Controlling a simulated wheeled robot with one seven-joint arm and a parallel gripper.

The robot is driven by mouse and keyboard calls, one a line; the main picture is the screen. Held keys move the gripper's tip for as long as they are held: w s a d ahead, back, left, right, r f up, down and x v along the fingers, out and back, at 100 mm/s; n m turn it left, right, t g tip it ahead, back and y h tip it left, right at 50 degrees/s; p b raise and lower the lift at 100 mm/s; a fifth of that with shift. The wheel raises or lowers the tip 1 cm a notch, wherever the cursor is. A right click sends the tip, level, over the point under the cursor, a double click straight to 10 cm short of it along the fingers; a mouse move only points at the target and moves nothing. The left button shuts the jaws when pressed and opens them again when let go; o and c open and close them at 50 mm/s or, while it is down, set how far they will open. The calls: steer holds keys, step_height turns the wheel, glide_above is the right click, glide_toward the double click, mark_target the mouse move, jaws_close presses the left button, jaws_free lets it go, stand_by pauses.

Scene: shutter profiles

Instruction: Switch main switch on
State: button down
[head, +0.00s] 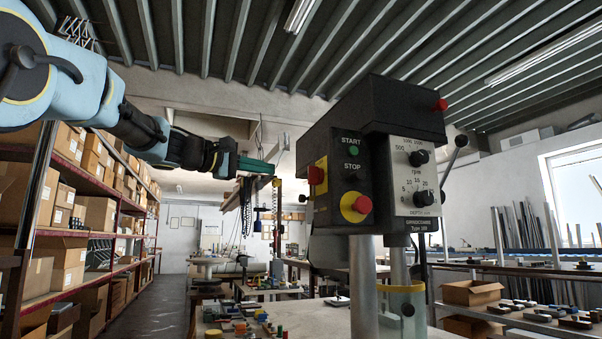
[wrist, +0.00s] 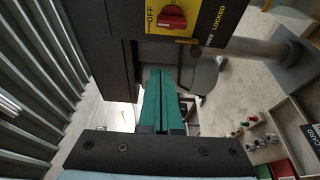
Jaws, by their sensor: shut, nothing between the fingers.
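The main switch is a red rotary knob (head: 317,176) on a yellow plate (head: 322,189) on the left side of the black drill press head (head: 340,115). My gripper (head: 273,168) has green fingers and is shut and empty. It points at the machine's side, left of the knob and apart from it in the head view. In the wrist view the green fingertips (wrist: 161,73) show below the knob.
The front panel has a green START button (head: 354,143), a STOP area and a red mushroom button on yellow (head: 356,207). A grey panel (head: 413,175) with black dials is beside it. Shelves with boxes (head: 68,255) stand at left. Free air lies between gripper and machine.

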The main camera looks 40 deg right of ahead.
mark_target(315, 176)
steer(key=shift+d, duration=0.1)
steer(key=s+d+p, duration=0.4)
steer(key=d+p, duration=0.1)
steer(key=d, duration=0.3)
steer(key=shift+d, duration=0.2)
stand_by(0.4)
steer(key=shift+f+b, duration=0.2)
steer(key=shift+b, duration=0.45)
